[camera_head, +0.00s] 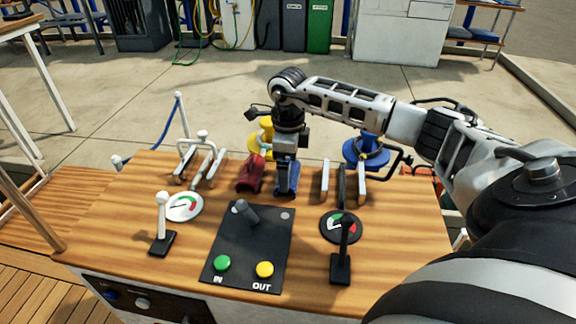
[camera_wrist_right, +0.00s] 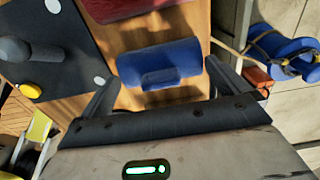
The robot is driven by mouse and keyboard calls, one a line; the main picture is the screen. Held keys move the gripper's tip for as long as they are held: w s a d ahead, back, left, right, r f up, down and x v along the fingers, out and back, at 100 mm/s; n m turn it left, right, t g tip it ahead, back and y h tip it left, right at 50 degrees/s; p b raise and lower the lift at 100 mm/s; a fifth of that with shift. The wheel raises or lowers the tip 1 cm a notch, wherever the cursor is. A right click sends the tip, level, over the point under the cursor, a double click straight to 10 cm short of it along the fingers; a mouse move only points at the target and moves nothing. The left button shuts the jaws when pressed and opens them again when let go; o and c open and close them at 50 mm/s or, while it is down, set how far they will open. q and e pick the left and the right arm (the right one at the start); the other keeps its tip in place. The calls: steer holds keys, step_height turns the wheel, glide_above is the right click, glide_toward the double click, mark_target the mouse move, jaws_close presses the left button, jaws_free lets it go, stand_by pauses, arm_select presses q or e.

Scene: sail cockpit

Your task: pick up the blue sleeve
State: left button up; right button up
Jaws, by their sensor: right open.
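The blue sleeve (camera_head: 287,180) lies on the wooden console top, below my right gripper (camera_head: 288,158). In the right wrist view the blue sleeve (camera_wrist_right: 160,62) lies crosswise between the lines of the two fingers, with a gap at each end. My right gripper (camera_wrist_right: 161,85) is open and empty, pointing down over it; how far its tips are above the wood is hard to tell. My left gripper is not in view.
A red sleeve (camera_head: 250,174) lies just left of the blue one. Levers with white handles (camera_head: 198,160) stand at the back left. A black control panel (camera_head: 248,245) with a joystick is in front. A blue winch (camera_head: 365,152) stands behind, right.

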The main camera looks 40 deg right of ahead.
steer(key=c, duration=0.8)
steer(key=shift+r, duration=0.2)
